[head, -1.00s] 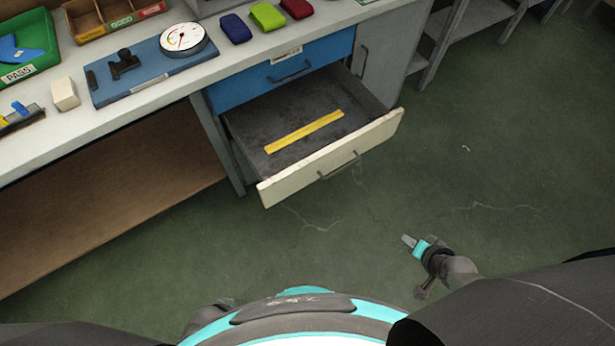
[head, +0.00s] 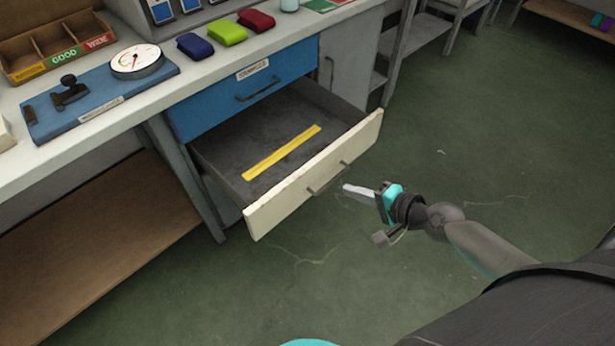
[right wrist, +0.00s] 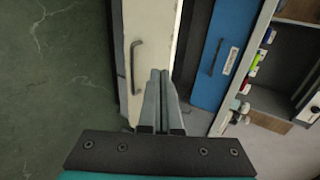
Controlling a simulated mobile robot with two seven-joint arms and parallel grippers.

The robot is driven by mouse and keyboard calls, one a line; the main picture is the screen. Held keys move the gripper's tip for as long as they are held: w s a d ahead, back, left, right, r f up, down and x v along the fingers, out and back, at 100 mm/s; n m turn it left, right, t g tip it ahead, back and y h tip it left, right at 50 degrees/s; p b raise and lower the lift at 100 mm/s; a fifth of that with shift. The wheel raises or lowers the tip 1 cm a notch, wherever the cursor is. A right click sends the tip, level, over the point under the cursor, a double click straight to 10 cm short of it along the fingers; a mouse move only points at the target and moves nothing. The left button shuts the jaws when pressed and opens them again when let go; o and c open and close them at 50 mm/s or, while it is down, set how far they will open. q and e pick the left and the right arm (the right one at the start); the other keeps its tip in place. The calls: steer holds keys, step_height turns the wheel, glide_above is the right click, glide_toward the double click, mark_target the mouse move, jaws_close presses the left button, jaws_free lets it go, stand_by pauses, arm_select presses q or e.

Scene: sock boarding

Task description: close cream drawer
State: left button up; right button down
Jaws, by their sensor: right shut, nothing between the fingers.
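The cream drawer (head: 315,178) stands pulled out under the bench, with a yellow strip (head: 281,152) lying inside it. Its dark bar handle (head: 328,178) is on the front panel. My right gripper (head: 346,187) is shut and empty, just in front of the drawer front, near the right part of the handle. In the right wrist view the shut fingers (right wrist: 158,75) point toward the cream front (right wrist: 158,30), with the handle (right wrist: 134,66) to their left. I cannot tell whether the fingertips touch the panel. My left gripper is not in view.
A shut blue drawer (head: 245,92) sits above the cream one. The bench top (head: 150,105) carries a blue board with a dial gauge (head: 138,61), three coloured pouches and a wooden sorting box. The green floor (head: 480,140) at right is clear.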

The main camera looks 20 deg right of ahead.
steer(key=b, duration=0.3)
glide_toward(308, 172)
step_height(308, 172, down, 3)
steer(key=w, duration=0.1)
steer(key=shift+w+a, duration=0.35)
steer(key=shift+w, duration=0.25)
steer(key=shift+w+a, duration=0.35)
steer(key=shift+w, duration=0.3)
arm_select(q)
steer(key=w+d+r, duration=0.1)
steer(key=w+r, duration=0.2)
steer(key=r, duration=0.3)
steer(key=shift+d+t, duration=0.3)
arm_select(e)
steer(key=shift+w+a, duration=0.35)
steer(key=shift+w, duration=0.45)
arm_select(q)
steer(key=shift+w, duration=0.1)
